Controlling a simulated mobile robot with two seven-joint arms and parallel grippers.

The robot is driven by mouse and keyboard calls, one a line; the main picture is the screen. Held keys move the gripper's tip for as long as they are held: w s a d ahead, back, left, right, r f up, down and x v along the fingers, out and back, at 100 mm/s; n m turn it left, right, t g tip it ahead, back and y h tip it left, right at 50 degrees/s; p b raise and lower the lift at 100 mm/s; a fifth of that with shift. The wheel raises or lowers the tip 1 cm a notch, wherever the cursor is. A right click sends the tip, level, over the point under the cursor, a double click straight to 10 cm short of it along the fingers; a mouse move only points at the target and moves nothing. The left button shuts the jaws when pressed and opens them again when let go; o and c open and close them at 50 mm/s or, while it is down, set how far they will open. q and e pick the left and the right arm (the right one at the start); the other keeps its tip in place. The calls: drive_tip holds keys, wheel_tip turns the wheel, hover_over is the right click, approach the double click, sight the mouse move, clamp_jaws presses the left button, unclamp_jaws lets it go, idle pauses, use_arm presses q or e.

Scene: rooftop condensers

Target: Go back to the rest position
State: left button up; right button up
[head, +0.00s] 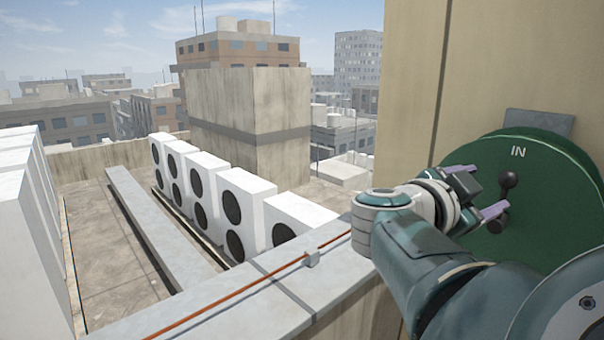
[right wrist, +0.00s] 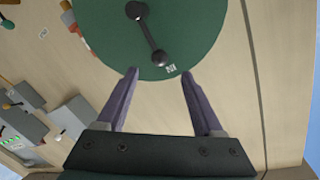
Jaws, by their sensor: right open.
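My right gripper (head: 487,190) is at the right of the head view, in front of a round green board (head: 560,195) marked "IN". Its two purple fingers are apart with nothing between them. In the right wrist view the gripper (right wrist: 160,73) is open and points at the lower edge of the green board (right wrist: 185,30). A dark handle (right wrist: 149,33) with a knob at each end is on that board, beyond the fingertips. The handle (head: 508,180) also shows in the head view, partly behind the fingers. My left gripper is out of view.
The board is on a beige wall (head: 400,90). Below is a ledge (head: 310,285) with an orange cable (head: 240,290). White condenser units (head: 245,205) stand beyond, with others at the far left (head: 25,210). Grey boxes and small controls (right wrist: 70,115) are on the wall in the wrist view.

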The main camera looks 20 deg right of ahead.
drive_tip(key=w+r+n+t+y, duration=0.1)
drive_tip(key=w+r+n+t, duration=0.4)
drive_tip(key=t, duration=0.4)
drive_tip(key=a+f+n+t+y, duration=0.2)
drive_tip(key=a+n+t+y, duration=0.3)
drive_tip(key=a+n+y, duration=0.35)
drive_tip(key=s+a+f+n+g+y, duration=0.3)
drive_tip(key=s+a+f+n+y, duration=0.2)
drive_tip(key=a+f+n+y, duration=0.15)
drive_tip(key=s+a+f+n+g, duration=0.1)
drive_tip(key=s+a+f+g, duration=0.2)
drive_tip(key=s, duration=0.5)
drive_tip(key=s+a+f+n+g, duration=0.1)
drive_tip(key=s+f+g, duration=0.2)
drive_tip(key=s+g, duration=0.35)
drive_tip(key=s+a+f+n+g, duration=0.2)
drive_tip(key=s+f, duration=0.1)
drive_tip(key=s, duration=0.7)
wheel_tip(320, 180, up, 16)
drive_tip(key=p, duration=1.5)
drive_tip(key=shift+s+d+y, duration=0.15)
drive_tip(key=shift+d+y, duration=0.15)
drive_tip(key=shift+f, duration=0.1)
